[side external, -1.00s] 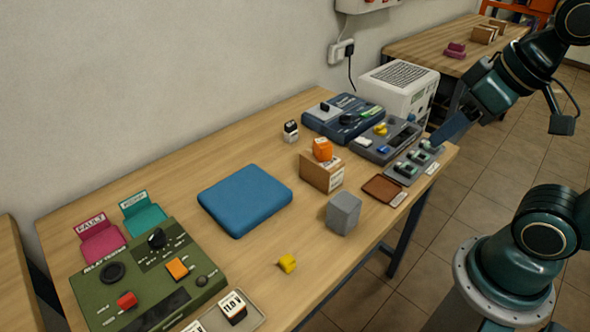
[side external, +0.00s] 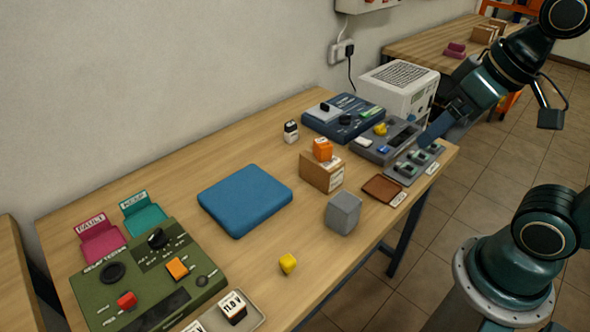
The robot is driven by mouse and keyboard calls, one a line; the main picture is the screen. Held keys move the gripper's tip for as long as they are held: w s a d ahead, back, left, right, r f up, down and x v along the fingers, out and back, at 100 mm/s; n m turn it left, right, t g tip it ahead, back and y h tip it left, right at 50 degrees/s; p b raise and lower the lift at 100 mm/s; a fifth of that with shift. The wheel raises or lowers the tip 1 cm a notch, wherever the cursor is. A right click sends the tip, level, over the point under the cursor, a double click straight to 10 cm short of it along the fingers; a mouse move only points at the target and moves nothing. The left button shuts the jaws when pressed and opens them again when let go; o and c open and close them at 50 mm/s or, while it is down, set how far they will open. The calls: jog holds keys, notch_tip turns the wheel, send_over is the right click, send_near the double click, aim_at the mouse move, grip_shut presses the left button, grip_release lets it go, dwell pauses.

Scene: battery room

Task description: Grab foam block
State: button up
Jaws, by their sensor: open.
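The grey block (side external: 343,213), which looks like the foam block, stands on the wooden table near its front edge, right of the blue pad (side external: 245,200). My gripper (side external: 428,136) is at the right, up and away from the grey block, over or in front of the device with several small dark modules (side external: 415,163). The gripper is open. Its jaws are seen edge-on and small, and nothing shows between them. Its height above the device is hard to judge.
A cardboard box (side external: 322,171) with an orange block (side external: 323,150) on top stands behind the grey block. A brown tray (side external: 382,189) lies to its right, a yellow piece (side external: 288,263) to its lower left. A green tester (side external: 148,275) fills the table's left end.

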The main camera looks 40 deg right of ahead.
jog(key=w+d+f+m+g+y, duration=0.1)
jog(key=w+f+m+g+y, duration=0.25)
jog(key=w, duration=0.35)
jog(key=w+d+f+m+g+y, duration=0.1)
jog(key=w+f+m+g+y, duration=0.1)
jog(key=w+f+m, duration=0.4)
jog(key=w+d+f+m+y, duration=0.1)
jog(key=d+f+m+y, duration=0.3)
jog(key=f, duration=0.3)
jog(key=w+d+f+m+y, duration=0.1)
jog(key=d+f+m+y, duration=0.3)
jog(key=f, duration=0.3)
jog(key=shift+f, duration=0.15)
jog(key=shift+w, duration=0.1)
jog(key=shift+x, duration=4.3)
jog(key=shift+f, duration=0.1)
